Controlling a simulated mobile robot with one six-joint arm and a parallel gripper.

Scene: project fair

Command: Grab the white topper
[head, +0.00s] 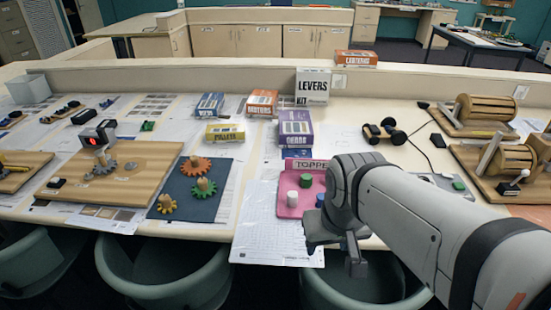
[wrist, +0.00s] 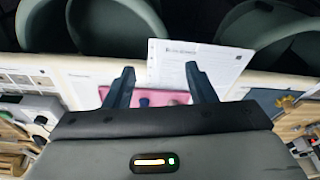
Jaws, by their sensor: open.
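The white topper (head: 292,198) is a small white cylinder standing on the pink tray (head: 287,211), near the tray's front left. The white topper cannot be made out there.
A white sheet (head: 265,238) overhangs the front edge left of the tray. A dark mat (head: 180,190) with several gears lies further left. Boxes, including a purple one (head: 296,128), stand behind the tray. Green chairs (head: 165,280) are tucked against the table's front.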

